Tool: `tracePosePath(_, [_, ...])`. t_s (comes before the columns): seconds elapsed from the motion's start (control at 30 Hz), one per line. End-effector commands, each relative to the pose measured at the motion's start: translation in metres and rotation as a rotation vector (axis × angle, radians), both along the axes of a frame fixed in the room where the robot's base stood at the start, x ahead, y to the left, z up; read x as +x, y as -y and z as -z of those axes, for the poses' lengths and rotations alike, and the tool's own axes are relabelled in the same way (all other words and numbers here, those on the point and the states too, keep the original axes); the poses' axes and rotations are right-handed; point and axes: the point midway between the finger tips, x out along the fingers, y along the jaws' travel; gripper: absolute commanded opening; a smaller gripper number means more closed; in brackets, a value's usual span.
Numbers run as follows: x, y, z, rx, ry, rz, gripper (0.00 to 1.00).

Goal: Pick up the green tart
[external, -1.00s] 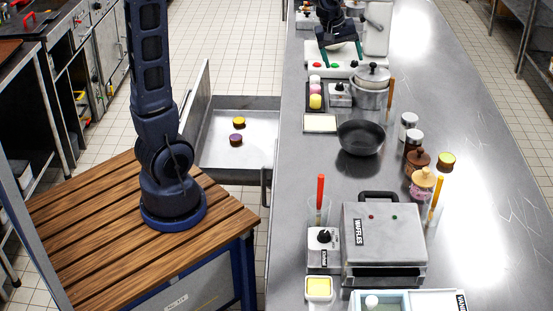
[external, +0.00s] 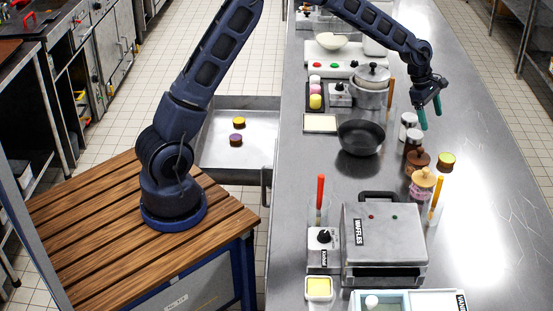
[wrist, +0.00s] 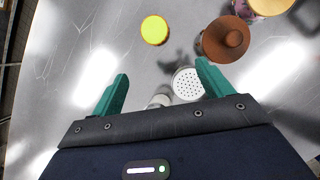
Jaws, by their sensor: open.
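The green tart (external: 446,160) is small and round with a yellow-green top and a brown side. It stands on the steel counter at the right, beside the brown lidded jar. In the wrist view the tart (wrist: 155,30) lies ahead of my fingers, between their lines and a little left of the middle. My gripper (external: 430,117) is above the counter, behind the tart in the external view. Its two green fingers are apart with nothing between them, and they also show in the wrist view (wrist: 160,92).
The brown jar (external: 418,161), a pink jar with a tan lid (external: 422,184) and shakers (external: 408,126) stand just left of the tart. A black pan (external: 361,138) and a waffle maker (external: 383,240) are farther left. The counter right of the tart is clear.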

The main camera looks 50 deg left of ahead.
Motion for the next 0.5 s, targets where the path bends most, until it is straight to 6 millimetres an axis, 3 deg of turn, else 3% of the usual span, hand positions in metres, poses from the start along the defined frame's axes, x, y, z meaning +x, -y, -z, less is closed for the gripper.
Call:
tracePosePath(0.13, [0.010, 0.019, 0.021, -0.030, -0.047, -0.067, 0.79])
tracePosePath(0.5, [0.015, 0.034, 0.047, -0.043, -0.068, -0.096, 0.79])
